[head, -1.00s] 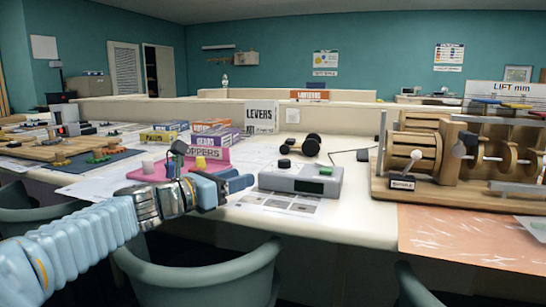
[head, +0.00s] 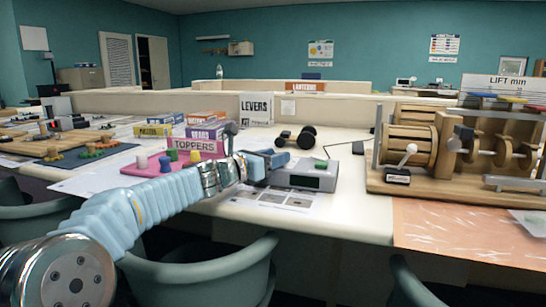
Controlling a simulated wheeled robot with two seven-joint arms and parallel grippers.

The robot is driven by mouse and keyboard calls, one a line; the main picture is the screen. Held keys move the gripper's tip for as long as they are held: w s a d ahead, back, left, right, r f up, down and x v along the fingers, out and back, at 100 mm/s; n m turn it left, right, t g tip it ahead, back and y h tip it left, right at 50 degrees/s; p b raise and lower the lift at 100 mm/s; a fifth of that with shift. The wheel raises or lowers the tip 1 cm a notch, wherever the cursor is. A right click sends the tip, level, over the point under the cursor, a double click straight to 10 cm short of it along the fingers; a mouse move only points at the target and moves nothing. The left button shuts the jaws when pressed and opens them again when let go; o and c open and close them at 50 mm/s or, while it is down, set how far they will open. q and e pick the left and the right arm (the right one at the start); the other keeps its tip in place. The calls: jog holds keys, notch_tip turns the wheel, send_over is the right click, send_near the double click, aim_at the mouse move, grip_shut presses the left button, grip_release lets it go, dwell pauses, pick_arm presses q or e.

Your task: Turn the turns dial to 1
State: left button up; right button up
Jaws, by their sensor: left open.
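I cannot make out a dial marked for turns or any number setting. A grey box (head: 327,181) with a dark front window and a green button (head: 320,163) sits near the table's front edge. My left gripper (head: 279,160) is open at its left end, overlapping its left top corner; I cannot tell whether they touch. A wooden machine (head: 480,187) stands at the right, with round discs, a white-knobbed lever (head: 410,149) and a small dark label plate (head: 397,176). My right gripper is not in view.
A pink toppers stand (head: 140,170) with coloured pegs is behind my left wrist. Small boxes (head: 208,133) and a levers sign (head: 256,109) stand behind. Black dumbbell-like wheels (head: 305,137) lie behind the grey box. Green chairs (head: 215,272) line the front.

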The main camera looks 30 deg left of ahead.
pick_arm(q)
jog(key=c, duration=0.8)
jog(key=shift+o, duration=0.2)
jog(key=y+b, duration=0.1)
jog(key=n+y+b, duration=0.1)
jog(key=b, duration=0.1)
jog(key=n+y+b, duration=0.1)
jog(key=shift+d+f, duration=0.35)
jog(key=shift+r+n+y+b, duration=0.25)
jog(key=shift+n+y+b, duration=0.5)
jog(key=shift+y, duration=0.45)
jog(key=shift+r, duration=0.1)
jog(key=o, duration=0.8)
jog(key=shift+c, duration=0.2)
